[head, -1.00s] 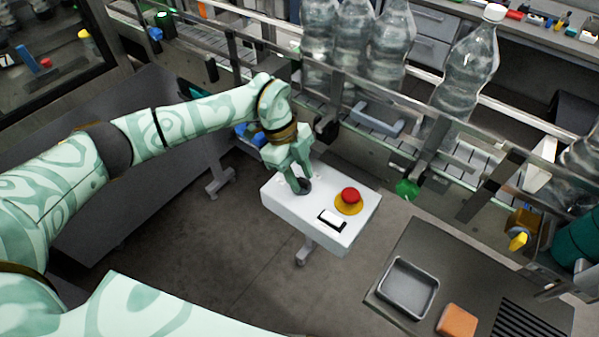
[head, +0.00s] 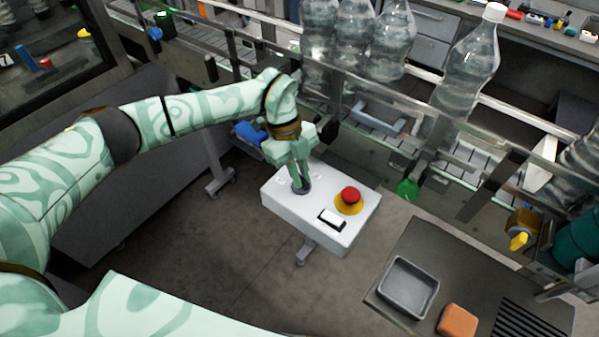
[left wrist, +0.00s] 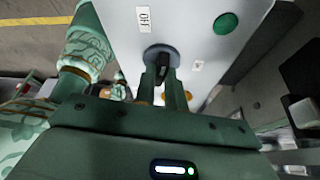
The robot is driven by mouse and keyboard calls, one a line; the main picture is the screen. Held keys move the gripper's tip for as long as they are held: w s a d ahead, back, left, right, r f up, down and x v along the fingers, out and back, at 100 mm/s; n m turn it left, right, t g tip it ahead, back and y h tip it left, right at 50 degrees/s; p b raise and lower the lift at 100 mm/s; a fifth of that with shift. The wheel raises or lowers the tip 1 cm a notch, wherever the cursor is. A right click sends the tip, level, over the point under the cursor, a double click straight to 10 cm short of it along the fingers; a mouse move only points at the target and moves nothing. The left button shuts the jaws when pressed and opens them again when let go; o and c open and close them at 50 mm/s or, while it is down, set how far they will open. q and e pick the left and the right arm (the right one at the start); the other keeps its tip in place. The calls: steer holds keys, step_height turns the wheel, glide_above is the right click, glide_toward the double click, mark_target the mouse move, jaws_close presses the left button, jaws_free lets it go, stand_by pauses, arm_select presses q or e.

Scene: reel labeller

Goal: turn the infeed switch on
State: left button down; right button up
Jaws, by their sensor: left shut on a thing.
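The infeed switch is a dark round knob (head: 303,188) on top of a white control box (head: 345,238). In the left wrist view its dark handle (left wrist: 163,66) stands between my fingers. My left gripper (head: 300,182) is shut on this handle from above. In that view one label reading OFF (left wrist: 144,18) lies above the knob, and a smaller label (left wrist: 198,66), too small to read, lies to its right. The fingers hide part of the handle, so I cannot tell exactly where it points. My right gripper is not in view.
A red mushroom button (head: 350,195) on a yellow collar and a white rocker (head: 332,219) share the box top. A green round part (left wrist: 226,22) shows in the wrist view. Behind runs a conveyor with clear bottles (head: 467,70). A grey tray (head: 408,287) is at lower right.

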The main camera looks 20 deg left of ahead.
arm_select(q)
steer(key=m+y, duration=0.1)
steer(key=m, duration=0.2)
steer(key=shift+w+d+m+g+b, duration=0.1)
steer(key=shift+w+m+g+b, duration=0.05)
steer(key=shift+m+g+b, duration=0.2)
steer(key=m, duration=0.2)
steer(key=m+g+y+b, duration=0.1)
steer(key=m, duration=0.1)
steer(key=shift+d+m+y, duration=0.1)
steer(key=shift+m+y, duration=0.2)
steer(key=shift+m, duration=0.05)
steer(key=m+y, duration=0.1)
steer(key=m, duration=0.2)
steer(key=shift+w+d+b, duration=0.1)
steer(key=shift+b, duration=0.2)
steer(key=shift+r+m+y, duration=0.1)
steer(key=shift+m+y, duration=0.8)
steer(key=shift+m, duration=1)
steer(key=shift+d, duration=0.1)
steer(key=c, duration=1.5)
jaws_free()
steer(key=shift+o, duration=0.2)
